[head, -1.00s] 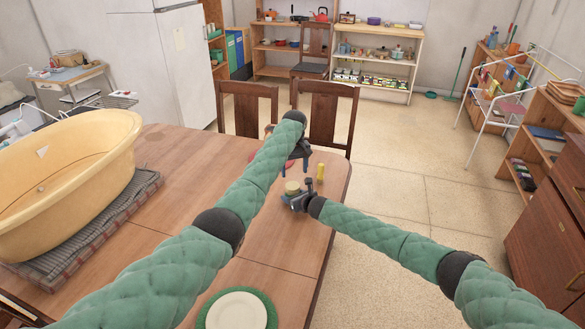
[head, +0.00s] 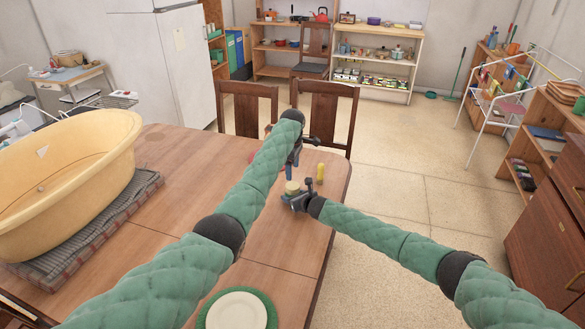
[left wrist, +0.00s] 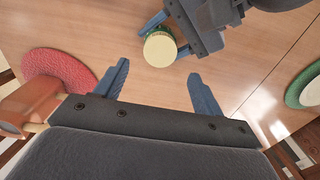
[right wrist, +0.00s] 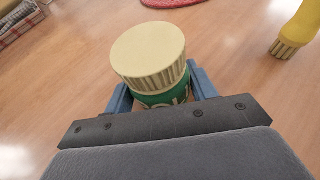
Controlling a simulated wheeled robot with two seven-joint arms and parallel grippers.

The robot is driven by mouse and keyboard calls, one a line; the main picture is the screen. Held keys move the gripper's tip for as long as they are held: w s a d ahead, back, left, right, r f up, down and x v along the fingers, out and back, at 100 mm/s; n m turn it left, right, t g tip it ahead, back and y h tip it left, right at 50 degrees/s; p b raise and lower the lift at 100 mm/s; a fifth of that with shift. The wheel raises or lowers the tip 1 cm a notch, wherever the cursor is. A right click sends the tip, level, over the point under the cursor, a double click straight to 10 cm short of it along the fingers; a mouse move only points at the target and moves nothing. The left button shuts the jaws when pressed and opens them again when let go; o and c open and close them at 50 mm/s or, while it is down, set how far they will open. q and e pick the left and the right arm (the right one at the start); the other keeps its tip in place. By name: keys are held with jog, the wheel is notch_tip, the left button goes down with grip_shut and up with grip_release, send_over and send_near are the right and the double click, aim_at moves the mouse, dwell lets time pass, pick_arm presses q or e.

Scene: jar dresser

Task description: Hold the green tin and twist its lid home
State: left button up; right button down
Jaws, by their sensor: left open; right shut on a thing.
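The green tin (right wrist: 160,99) stands on the table with its cream ribbed lid (right wrist: 148,50) sitting on top. The lid also shows in the head view (head: 292,187) and the left wrist view (left wrist: 160,50). Whether the lid is fully seated cannot be told. My right gripper (right wrist: 160,85) is shut on the tin's body, one finger on each side, below the lid. My left gripper (left wrist: 158,80) is open and empty, above the table and apart from the tin. In the left wrist view the tin lies just beyond the gap between its fingertips.
A yellow brush (right wrist: 294,30) stands close to the tin. A white plate on a green mat (head: 237,310) is at the near edge. A large yellow tub (head: 70,190) fills the table's left.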

aim_at(292, 185)
pick_arm(q)
jog(key=shift+f, duration=4)
jog(key=shift+c, duration=0.4)
jog(key=c, duration=0.9)
jog(key=m, duration=0.3)
jog(key=shift+c, duration=0.2)
jog(key=m, duration=0.8)
jog(key=shift+a+m, duration=0.1)
jog(key=shift+m, duration=0.2)
jog(key=m, duration=0.4)
jog(key=shift+m, duration=0.3)
